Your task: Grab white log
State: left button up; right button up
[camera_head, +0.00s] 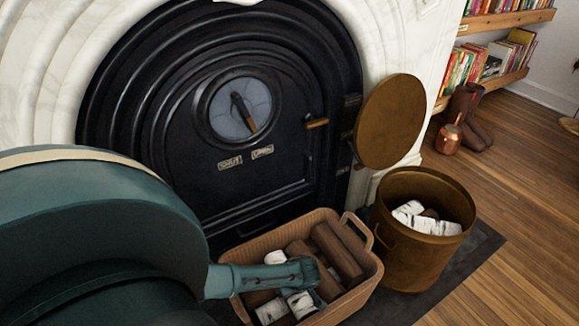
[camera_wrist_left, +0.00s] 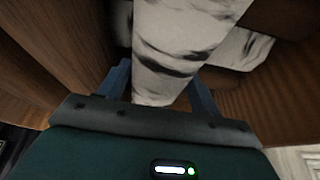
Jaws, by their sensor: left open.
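My left gripper (camera_head: 310,284) reaches down into a brown wicker basket (camera_head: 362,284) that holds brown and white logs. In the left wrist view, its two blue fingers (camera_wrist_left: 160,88) are open, one on each side of a white log (camera_wrist_left: 180,35) with dark bark marks. Whether either finger touches the log is unclear. In the head view, white log pieces show beside the gripper, one behind it (camera_head: 275,257) and others in front (camera_head: 270,311); the gripper partly covers this group. My right gripper is not in view.
Brown logs (camera_head: 338,250) lie in the basket close to the gripper. A bronze bucket (camera_head: 405,265) with more white logs stands just right of it. The black fireplace door (camera_head: 290,185) is behind. Wooden floor (camera_head: 520,190) is open at the right.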

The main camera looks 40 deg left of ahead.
pick_arm(q)
jog(key=c, duration=0.9)
jog(key=shift+c, duration=0.2)
